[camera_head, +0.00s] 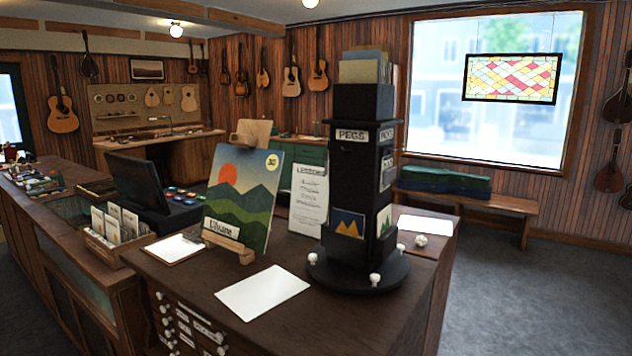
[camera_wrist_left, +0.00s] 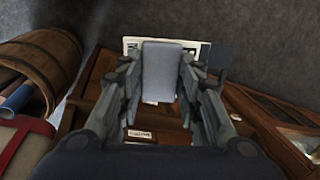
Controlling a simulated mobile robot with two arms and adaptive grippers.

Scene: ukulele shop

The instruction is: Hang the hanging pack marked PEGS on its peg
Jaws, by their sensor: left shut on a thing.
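A black display tower (camera_head: 355,190) stands on a round base on the dark counter. A PEGS label (camera_head: 352,136) is near the top of its front face, over a bare black stretch. A mountain picture (camera_head: 348,222) is low on that face. My left gripper (camera_wrist_left: 160,85) shows only in its wrist view, its fingers shut on a plain grey, flat thing (camera_wrist_left: 161,70). It may be the hanging pack; no marking on it shows. My right gripper is in neither view.
A white sheet (camera_head: 262,292) lies before the tower. A mountain painting (camera_head: 243,195) and a list board (camera_head: 308,198) stand to its left. A small white knob-like thing (camera_head: 421,240) is to its right. A wooden barrel (camera_wrist_left: 42,68) shows in the wrist view.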

